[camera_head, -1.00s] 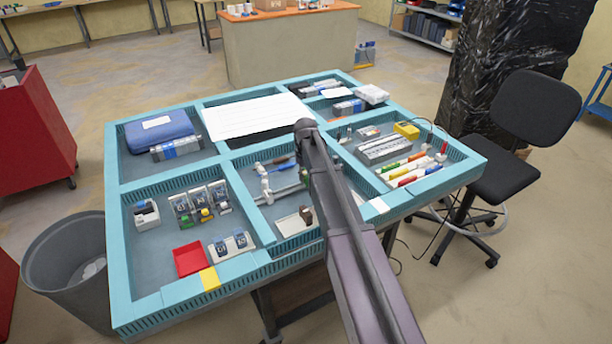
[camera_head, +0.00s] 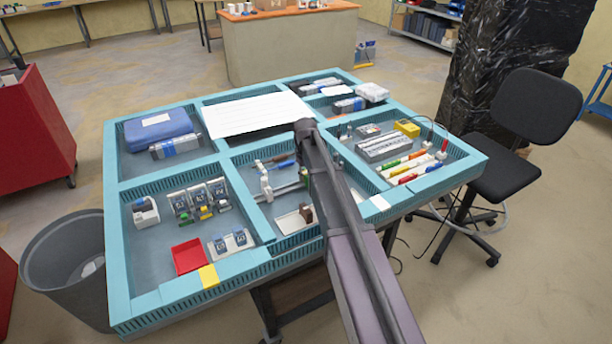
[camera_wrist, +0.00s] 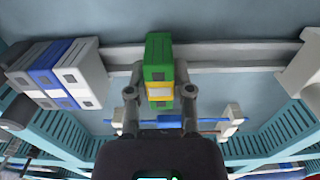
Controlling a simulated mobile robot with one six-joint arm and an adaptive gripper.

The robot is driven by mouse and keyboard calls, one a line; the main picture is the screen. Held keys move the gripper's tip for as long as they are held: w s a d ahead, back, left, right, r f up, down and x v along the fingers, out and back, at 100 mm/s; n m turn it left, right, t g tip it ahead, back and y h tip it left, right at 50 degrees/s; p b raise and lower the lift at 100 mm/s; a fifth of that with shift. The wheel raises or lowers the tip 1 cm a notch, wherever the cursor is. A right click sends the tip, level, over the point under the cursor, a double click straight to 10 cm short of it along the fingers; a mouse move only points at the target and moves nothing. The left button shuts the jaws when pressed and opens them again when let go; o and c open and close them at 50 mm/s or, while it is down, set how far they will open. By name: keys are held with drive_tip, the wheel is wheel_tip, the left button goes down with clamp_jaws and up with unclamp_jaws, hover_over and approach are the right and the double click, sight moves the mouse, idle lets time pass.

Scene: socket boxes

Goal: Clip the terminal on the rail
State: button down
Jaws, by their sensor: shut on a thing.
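My gripper (camera_wrist: 159,92) is shut on a green and yellow terminal (camera_wrist: 158,55) in the wrist view, with a finger on each side of it. The terminal is upright in the picture and overlaps the grey rail (camera_wrist: 225,55) behind it. I cannot tell whether it is seated on the rail or just in front of it. White and blue blocks (camera_wrist: 58,75) sit at the rail's left part, and a white end piece (camera_wrist: 300,65) is at its right. In the head view, my arm hides the gripper and most of the held terminal; part of the rail (camera_head: 288,188) shows.
The teal divided table (camera_head: 112,190) has low slotted walls around its compartments. A blue-handled tool (camera_wrist: 170,124) lies below the gripper in the wrist view. A red tray (camera_head: 187,256) and several terminals (camera_head: 200,205) are in the front left compartment.

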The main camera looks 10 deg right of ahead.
drive_tip(key=shift+f, duration=0.15)
drive_tip(key=shift+c, duration=2.2)
unclamp_jaws()
drive_tip(key=o, duration=0.4)
wheel_tip(320, 180, up, 8)
drive_tip(key=p, duration=0.7)
drive_tip(key=shift+f, duration=0.2)
